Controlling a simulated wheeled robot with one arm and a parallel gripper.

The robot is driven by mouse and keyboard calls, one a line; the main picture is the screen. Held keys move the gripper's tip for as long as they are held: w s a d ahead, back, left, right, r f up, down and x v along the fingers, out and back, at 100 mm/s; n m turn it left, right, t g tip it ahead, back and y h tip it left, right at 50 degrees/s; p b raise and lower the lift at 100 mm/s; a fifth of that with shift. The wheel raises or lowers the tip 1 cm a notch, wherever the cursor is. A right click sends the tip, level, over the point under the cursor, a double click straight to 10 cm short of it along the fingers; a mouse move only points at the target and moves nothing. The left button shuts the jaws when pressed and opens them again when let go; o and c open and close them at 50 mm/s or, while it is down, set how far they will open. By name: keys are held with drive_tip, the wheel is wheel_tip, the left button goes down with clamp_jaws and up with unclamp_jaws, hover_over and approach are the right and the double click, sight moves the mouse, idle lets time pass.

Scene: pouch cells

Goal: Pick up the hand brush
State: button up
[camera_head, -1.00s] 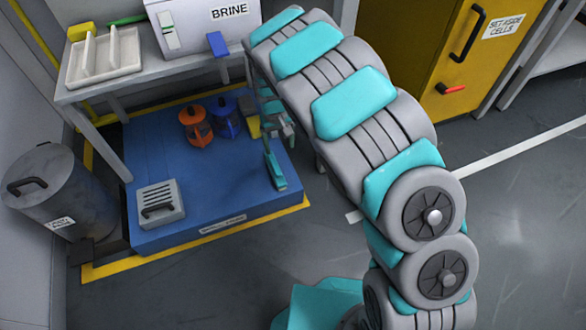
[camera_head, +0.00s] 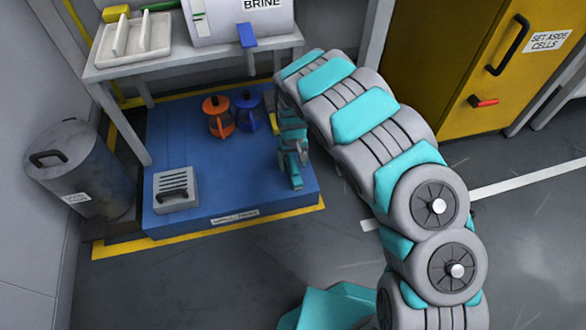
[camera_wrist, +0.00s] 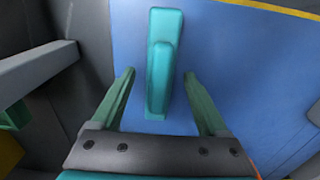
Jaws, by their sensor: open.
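The hand brush appears to be the long teal piece (camera_wrist: 160,65) in the wrist view, over the blue platform (camera_wrist: 225,40). My gripper (camera_wrist: 160,76) is open, with one green finger on each side of the brush's near end and a visible gap to each. The brush's far end reaches beyond the fingertips. In the head view my gripper (camera_head: 291,152) is low over the right part of the blue platform (camera_head: 240,190). There its teal parts and the brush run together, and I cannot separate them clearly.
An orange lantern-like item (camera_head: 218,117) and a blue one (camera_head: 249,112) stand at the platform's back. A grey slotted box (camera_head: 175,190) sits front left, and a grey bin (camera_head: 80,170) stands left. A workbench (camera_head: 180,65) is behind. A yellow cabinet (camera_head: 455,70) stands right.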

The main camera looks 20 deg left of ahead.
drive_tip(key=shift+f, duration=0.25)
clamp_jaws()
idle(0.4)
